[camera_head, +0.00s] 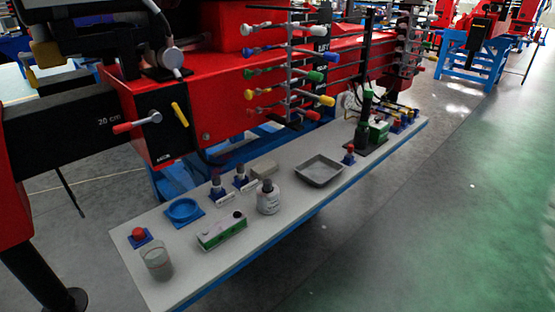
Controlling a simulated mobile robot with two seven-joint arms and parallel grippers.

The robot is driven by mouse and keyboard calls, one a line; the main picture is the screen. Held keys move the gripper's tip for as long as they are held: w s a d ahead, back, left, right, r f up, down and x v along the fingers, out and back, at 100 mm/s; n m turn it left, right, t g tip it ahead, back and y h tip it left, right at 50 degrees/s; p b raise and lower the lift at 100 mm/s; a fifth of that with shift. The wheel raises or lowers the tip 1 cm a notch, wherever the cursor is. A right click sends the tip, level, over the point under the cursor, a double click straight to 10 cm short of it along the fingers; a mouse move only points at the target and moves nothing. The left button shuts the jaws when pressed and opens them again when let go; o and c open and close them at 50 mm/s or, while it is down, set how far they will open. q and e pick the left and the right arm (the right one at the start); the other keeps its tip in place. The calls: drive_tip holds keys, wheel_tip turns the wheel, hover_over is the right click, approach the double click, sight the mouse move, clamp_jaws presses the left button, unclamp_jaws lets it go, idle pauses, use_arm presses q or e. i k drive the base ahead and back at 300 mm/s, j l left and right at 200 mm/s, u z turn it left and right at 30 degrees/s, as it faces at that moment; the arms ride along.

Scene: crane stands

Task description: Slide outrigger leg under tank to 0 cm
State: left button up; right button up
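A black outrigger beam (75,130) comes out to the left of a red housing (215,105). A white "20 cm" mark shows on its side. Its outer end joins a red upright part (12,205) cut off by the left edge. A black leg with a round foot (70,300) stands below that on the floor. A lever with a red grip (137,122) and a yellow handle (180,114) sit on a black plate at the beam's inner end. I cannot tell which part is the tank. Neither of my grippers is in view.
A grey bench (270,240) in front holds a glass (157,262), a blue dish (184,210), a green-and-white box (222,231), a white bottle (268,198) and a grey tray (319,171). Coloured levers (290,75) stick out above it. Green floor (450,230) is clear at right.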

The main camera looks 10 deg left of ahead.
sight(42, 135)
drive_tip(key=k+j+u, duration=0.1)
drive_tip(key=u, duration=0.3)
drive_tip(key=j+u, duration=0.65)
drive_tip(key=j, duration=0.45)
drive_tip(key=j+u, duration=0.1)
drive_tip(key=j, duration=1.55)
drive_tip(key=i+l+z, duration=0.4)
drive_tip(key=i, duration=0.25)
